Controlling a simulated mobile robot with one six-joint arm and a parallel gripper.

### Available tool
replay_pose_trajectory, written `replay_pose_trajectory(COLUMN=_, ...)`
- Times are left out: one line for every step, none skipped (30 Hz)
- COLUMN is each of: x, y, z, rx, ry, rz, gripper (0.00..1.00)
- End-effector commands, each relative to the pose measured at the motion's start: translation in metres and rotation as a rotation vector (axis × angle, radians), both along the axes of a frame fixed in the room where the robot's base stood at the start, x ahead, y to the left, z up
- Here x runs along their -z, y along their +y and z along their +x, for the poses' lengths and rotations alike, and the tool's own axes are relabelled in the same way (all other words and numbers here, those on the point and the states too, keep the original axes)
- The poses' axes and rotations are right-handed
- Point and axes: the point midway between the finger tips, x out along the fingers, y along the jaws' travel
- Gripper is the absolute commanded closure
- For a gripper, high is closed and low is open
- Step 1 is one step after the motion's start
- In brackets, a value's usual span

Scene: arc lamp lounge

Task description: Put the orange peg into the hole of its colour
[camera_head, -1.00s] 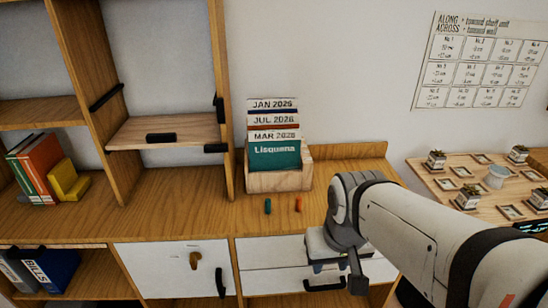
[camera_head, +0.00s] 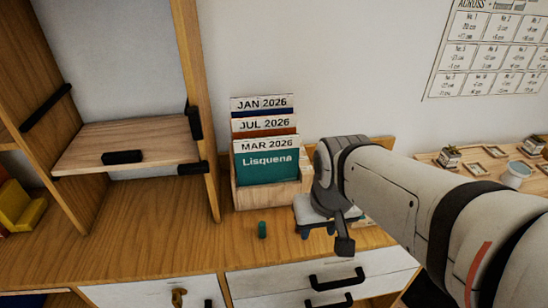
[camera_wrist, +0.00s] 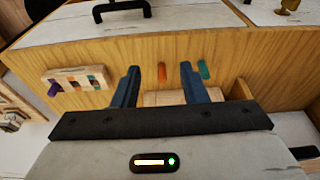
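In the wrist view the orange peg (camera_wrist: 162,73) stands on the wooden counter between and beyond my open gripper fingers (camera_wrist: 158,84), apart from both. A teal peg (camera_wrist: 204,69) is just outside the right finger. To the left, a pale block (camera_wrist: 75,80) carries purple, orange and teal colours; I cannot tell its holes clearly. In the head view my gripper (camera_head: 318,232) is over the counter and hides the orange peg. The teal peg (camera_head: 262,230) stands to its left.
A wooden box of calendar cards (camera_head: 267,193) stands behind the pegs against the wall. Drawers with black handles (camera_head: 337,280) lie below the counter's front edge. A shelf unit (camera_head: 125,145) rises on the left. The counter left of the teal peg is clear.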

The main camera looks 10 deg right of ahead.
Motion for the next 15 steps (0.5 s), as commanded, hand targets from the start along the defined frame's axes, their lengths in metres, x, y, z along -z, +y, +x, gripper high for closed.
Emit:
replay_pose_trajectory(x=-0.001, y=0.0, z=0.001, rx=0.002, ry=0.002, rz=0.0, gripper=0.57)
replay_pose_trajectory(x=-0.002, y=0.0, z=0.002, rx=0.004, ry=0.004, rz=0.001, gripper=0.57)
replay_pose_trajectory(x=-0.003, y=0.0, z=0.005, rx=0.01, ry=0.008, rz=0.002, gripper=0.57)
replay_pose_trajectory(x=-0.004, y=0.0, z=0.008, rx=0.016, ry=0.013, rz=0.003, gripper=0.57)
replay_pose_trajectory(x=-0.006, y=0.0, z=0.012, rx=0.023, ry=0.017, rz=0.005, gripper=0.57)
replay_pose_trajectory(x=-0.007, y=-0.004, z=0.018, rx=0.042, ry=0.027, rz=0.008, gripper=0.57)
replay_pose_trajectory(x=-0.008, y=-0.005, z=0.024, rx=0.054, ry=0.035, rz=0.009, gripper=0.57)
replay_pose_trajectory(x=-0.009, y=-0.005, z=0.03, rx=0.069, ry=0.043, rz=0.013, gripper=0.57)
replay_pose_trajectory(x=-0.01, y=-0.005, z=0.04, rx=0.088, ry=0.055, rz=0.016, gripper=0.57)
replay_pose_trajectory(x=-0.01, y=-0.005, z=0.047, rx=0.105, ry=0.065, rz=0.018, gripper=0.57)
replay_pose_trajectory(x=-0.009, y=-0.005, z=0.054, rx=0.121, ry=0.074, rz=0.021, gripper=0.57)
replay_pose_trajectory(x=-0.007, y=-0.005, z=0.064, rx=0.143, ry=0.087, rz=0.023, gripper=0.57)
replay_pose_trajectory(x=-0.005, y=-0.005, z=0.071, rx=0.162, ry=0.097, rz=0.026, gripper=0.57)
replay_pose_trajectory(x=-0.003, y=-0.005, z=0.077, rx=0.178, ry=0.105, rz=0.028, gripper=0.57)
replay_pose_trajectory(x=0.002, y=-0.005, z=0.086, rx=0.201, ry=0.118, rz=0.031, gripper=0.57)
